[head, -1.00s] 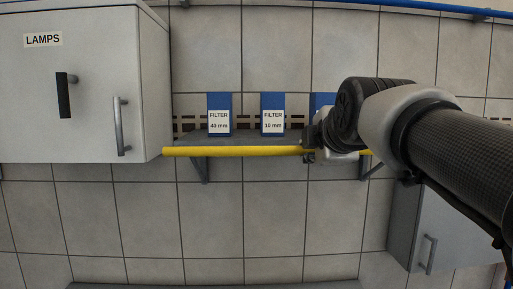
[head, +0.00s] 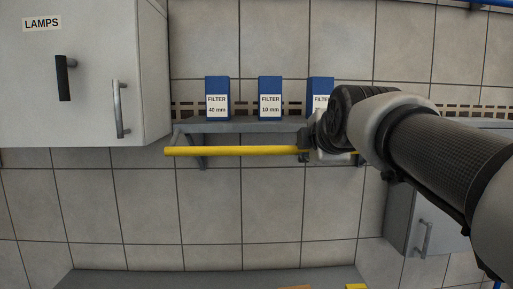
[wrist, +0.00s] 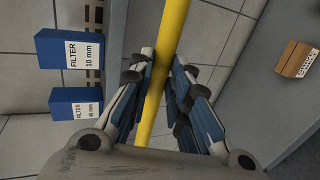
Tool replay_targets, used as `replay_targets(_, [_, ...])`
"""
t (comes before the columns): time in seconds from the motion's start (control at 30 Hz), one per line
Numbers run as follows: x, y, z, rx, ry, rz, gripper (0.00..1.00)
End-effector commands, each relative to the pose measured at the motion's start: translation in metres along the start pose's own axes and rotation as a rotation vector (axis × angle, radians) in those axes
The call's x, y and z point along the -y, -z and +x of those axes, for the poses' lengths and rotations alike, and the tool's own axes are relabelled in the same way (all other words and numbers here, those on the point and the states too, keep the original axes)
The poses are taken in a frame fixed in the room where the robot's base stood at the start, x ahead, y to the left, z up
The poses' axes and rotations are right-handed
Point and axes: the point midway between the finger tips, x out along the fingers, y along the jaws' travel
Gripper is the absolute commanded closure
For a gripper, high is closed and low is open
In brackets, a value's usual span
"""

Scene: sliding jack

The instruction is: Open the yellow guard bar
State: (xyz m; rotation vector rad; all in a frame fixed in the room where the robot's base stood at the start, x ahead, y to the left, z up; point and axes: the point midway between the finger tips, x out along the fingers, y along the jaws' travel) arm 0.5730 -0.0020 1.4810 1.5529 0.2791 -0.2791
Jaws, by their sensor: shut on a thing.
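The yellow guard bar (head: 235,151) runs level across the front of a grey wall shelf (head: 245,127) in the head view. Its left end is free beside the LAMPS cabinet, and its right part is hidden behind my arm. My gripper (head: 307,148) is at the bar's right part. In the wrist view the bar (wrist: 170,35) passes between the blue-padded fingers of my gripper (wrist: 162,85), which are shut on it. Blue filter boxes stand on the shelf behind the bar: FILTER 40 mm (head: 217,98), FILTER 10 mm (head: 270,98) and one partly hidden (head: 320,90).
A LAMPS cabinet (head: 100,110) with two handles hangs at the left. A grey cabinet (head: 405,215) is at the lower right under my arm. A grey surface (head: 200,280) lies below, with a brown-and-white item (wrist: 296,59) on it. Tiled wall below the shelf is clear.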

Motion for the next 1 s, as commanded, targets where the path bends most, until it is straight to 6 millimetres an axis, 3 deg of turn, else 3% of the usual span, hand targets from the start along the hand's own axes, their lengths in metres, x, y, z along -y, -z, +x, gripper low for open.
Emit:
replay_targets(0.17, [0.005,0.0,0.002,0.0,0.013,0.0,1.0])
replay_targets(0.2, [0.005,0.0,0.002,0.0,0.013,0.0,0.8])
replay_targets(0.47, [0.003,0.0,0.001,0.0,0.007,0.0,0.62])
replay_targets(0.8, [0.001,0.0,-0.002,0.0,0.002,0.0,0.62])
replay_targets(1.0, [0.0,0.0,-0.028,0.0,0.0,0.0,0.62])
